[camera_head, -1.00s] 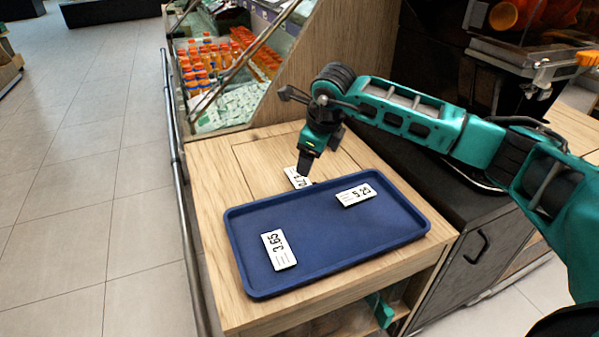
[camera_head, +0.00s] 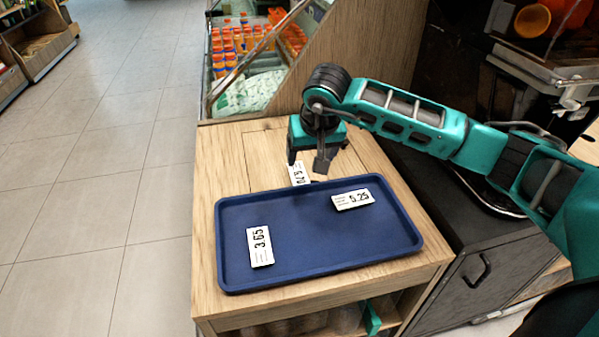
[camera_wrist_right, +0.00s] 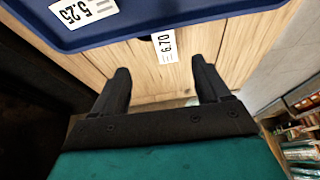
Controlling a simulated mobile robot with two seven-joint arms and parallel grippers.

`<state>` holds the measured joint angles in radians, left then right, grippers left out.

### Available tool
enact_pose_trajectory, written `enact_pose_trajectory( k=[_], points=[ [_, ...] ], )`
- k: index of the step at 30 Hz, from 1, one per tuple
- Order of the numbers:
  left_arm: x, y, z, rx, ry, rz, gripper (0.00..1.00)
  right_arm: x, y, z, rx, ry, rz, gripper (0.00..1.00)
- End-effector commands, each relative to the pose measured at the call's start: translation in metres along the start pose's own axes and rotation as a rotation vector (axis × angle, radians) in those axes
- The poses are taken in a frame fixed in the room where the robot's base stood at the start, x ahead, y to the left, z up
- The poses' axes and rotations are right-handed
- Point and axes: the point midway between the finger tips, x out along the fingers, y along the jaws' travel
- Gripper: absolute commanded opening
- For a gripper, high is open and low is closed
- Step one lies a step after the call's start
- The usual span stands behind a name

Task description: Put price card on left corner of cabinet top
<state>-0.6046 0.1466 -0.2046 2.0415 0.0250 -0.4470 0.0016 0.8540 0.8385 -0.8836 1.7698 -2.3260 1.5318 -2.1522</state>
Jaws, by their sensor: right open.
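A white price card reading 6.70 (camera_head: 300,174) lies on the wooden cabinet top (camera_head: 222,158) at the far rim of the blue tray (camera_head: 300,250). Whether it rests on the rim is unclear. Two more cards lie in the tray: 3.65 (camera_head: 260,247) at left and 5.25 (camera_head: 352,199) at right. My right gripper (camera_head: 306,164) is open and empty above the 6.70 card. In the right wrist view, the 6.70 card (camera_wrist_right: 165,45) shows just beyond and between the spread fingertips (camera_wrist_right: 160,68). My left gripper is not in view.
The tray covers much of the cabinet top; bare wood lies behind it and along its left. A slanted wooden panel (camera_head: 365,50) and a bottle display (camera_head: 250,40) stand behind. A dark cabinet with a handle (camera_head: 478,272) is at right.

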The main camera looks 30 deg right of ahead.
Motion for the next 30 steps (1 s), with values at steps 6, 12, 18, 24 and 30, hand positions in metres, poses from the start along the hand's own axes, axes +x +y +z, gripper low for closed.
enact_pose_trajectory(
  k=[6,12,18,24,30],
  points=[
    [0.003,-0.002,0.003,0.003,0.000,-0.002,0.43,0.026,-0.001,0.003,-0.035,-0.005,0.001,0.76],
    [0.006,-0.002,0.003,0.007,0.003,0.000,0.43,0.062,-0.001,0.002,-0.032,-0.004,0.000,0.76],
    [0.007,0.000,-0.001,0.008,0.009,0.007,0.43,0.078,-0.001,0.001,-0.032,-0.002,0.000,0.76],
    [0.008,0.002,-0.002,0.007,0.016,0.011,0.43,0.103,-0.006,0.002,-0.031,-0.005,-0.001,0.76],
    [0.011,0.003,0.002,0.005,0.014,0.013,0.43,0.126,-0.006,0.000,-0.031,-0.002,0.001,0.76]
  ],
)
